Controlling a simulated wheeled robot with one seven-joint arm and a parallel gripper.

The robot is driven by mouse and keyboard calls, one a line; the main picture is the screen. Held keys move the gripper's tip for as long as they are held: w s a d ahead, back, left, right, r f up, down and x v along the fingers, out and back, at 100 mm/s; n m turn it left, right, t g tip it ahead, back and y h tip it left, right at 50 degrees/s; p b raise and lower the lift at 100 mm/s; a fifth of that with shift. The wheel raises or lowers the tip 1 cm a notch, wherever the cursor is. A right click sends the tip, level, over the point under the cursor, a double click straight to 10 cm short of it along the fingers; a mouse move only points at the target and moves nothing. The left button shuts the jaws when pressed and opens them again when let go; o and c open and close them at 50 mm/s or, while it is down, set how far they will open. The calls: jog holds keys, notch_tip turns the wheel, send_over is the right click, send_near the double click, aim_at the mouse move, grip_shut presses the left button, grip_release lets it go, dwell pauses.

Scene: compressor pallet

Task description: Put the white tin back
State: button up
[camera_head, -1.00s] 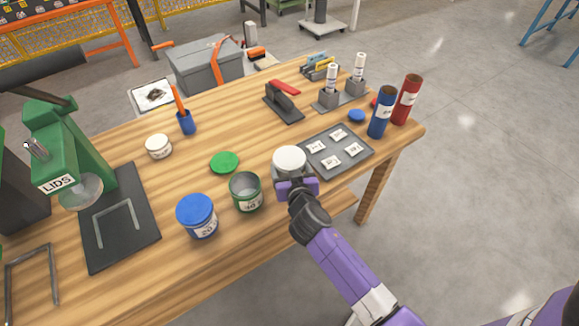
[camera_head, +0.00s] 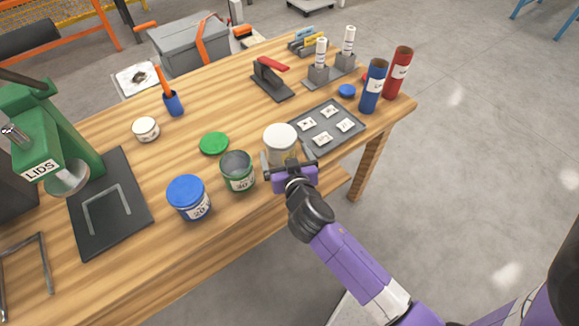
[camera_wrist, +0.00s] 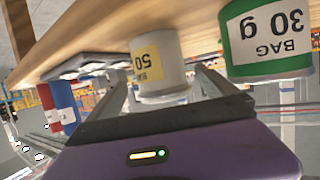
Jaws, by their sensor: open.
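The white tin (camera_head: 280,137) stands upright at the front edge of the wooden table, between the green tin and the grey tray. Its top is white. In the wrist view the white tin (camera_wrist: 150,68) shows a yellow label reading 50 and appears upside down. My gripper (camera_head: 291,162) is open, on the near side of the tin. In the wrist view its fingers (camera_wrist: 161,88) are spread, one to each side of the tin, with gaps visible.
An open green tin (camera_head: 238,171) and a blue-lidded tin (camera_head: 187,197) stand close on the left. A green lid (camera_head: 214,143) and a small white jar (camera_head: 145,129) lie behind them. The grey tray (camera_head: 313,143) holds several labelled packets. Blue (camera_head: 373,87) and red (camera_head: 398,73) tubes stand at right.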

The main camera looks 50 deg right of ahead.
jog(key=s+a+r+n+t+y+b, duration=0.15)
jog(key=s+a+n+y, duration=0.4)
jog(key=s+a, duration=1.1)
jog(key=s+a+r+n+t+y, duration=0.2)
jog(key=s+r+y, duration=0.1)
jog(key=s+r, duration=0.7)
jog(key=shift+s+a+r+t, duration=0.15)
jog(key=shift+s+a+t, duration=0.2)
jog(key=shift+s, duration=0.05)
